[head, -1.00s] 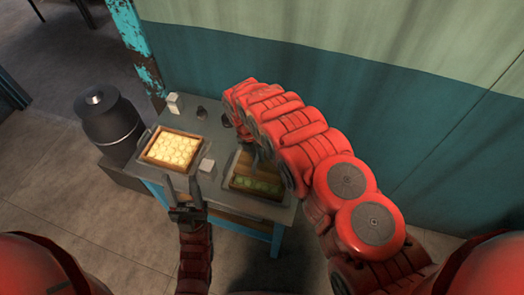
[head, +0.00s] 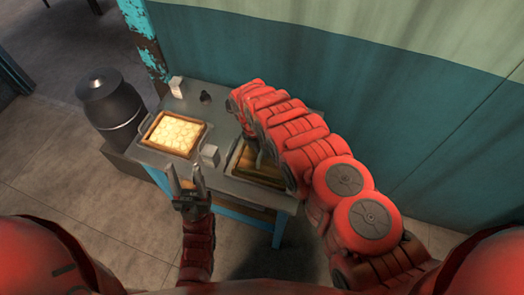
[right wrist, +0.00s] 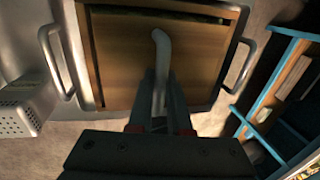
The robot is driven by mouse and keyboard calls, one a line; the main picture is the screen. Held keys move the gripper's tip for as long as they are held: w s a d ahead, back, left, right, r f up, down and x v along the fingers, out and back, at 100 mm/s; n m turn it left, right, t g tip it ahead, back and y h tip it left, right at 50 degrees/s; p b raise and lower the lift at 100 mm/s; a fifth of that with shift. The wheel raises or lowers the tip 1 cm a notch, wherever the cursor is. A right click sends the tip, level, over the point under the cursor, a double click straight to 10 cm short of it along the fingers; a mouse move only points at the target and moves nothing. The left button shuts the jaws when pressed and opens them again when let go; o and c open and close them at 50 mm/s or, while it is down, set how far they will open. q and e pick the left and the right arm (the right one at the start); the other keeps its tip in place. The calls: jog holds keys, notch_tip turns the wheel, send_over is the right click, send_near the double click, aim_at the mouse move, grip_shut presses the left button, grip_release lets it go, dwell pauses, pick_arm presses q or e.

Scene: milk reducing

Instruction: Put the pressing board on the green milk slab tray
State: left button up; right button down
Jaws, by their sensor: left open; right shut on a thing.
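The brown wooden pressing board (right wrist: 115,60) has a curved metal handle (right wrist: 161,45). My right gripper (right wrist: 162,98) is shut on that handle. In the right wrist view the board lies within the tray's outline, with a dark gap along its far edge. The tray (right wrist: 56,62) has metal handles on both sides. In the head view the board (head: 246,160) is partly hidden by my right arm, and the green slab is almost wholly covered. I cannot tell if the board rests on it. My left gripper (head: 184,172) is open and empty in front of the table.
A second tray with a pale yellow slab (head: 175,133) sits on the table's left. A small light box (head: 210,155) stands between the trays. A white block (head: 177,86) and a dark small item (head: 206,97) are at the back. A dark milk can (head: 111,100) stands left of the table.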

jog(key=shift+f+b, duration=0.4)
jog(key=shift+b, duration=0.45)
dwell(1.6)
jog(key=shift+c, duration=1.4)
grip_release()
jog(key=shift+r, duration=0.1)
jog(key=shift+r+p, duration=1.65)
jog(key=shift+r, duration=1.85)
jog(key=shift+s+f, duration=0.1)
jog(key=shift+f, duration=0.05)
